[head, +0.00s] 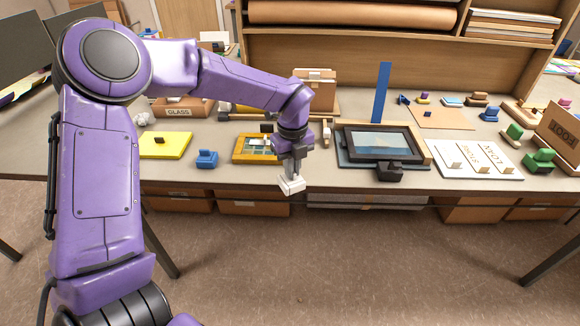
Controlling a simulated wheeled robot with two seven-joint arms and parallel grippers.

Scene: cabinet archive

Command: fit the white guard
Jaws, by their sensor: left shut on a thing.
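The white guard (291,186) is a small blocky piece. My left gripper (291,172) is shut on it and holds it near the table's front edge, apart from the frames. Just behind and to the left lies a yellow frame (237,150), partly hidden by my gripper. To the right, a dark picture frame (420,155) with a blue-grey picture (380,143) lies flat, with a black block (389,173) at its front edge. My right gripper is not in view.
A blue block (207,159) and a yellow pad (165,145) lie to the left. A white sorting board (480,160) and green blocks (539,160) are at the right. A tall blue strip (381,92) stands behind the dark frame. The floor in front is clear.

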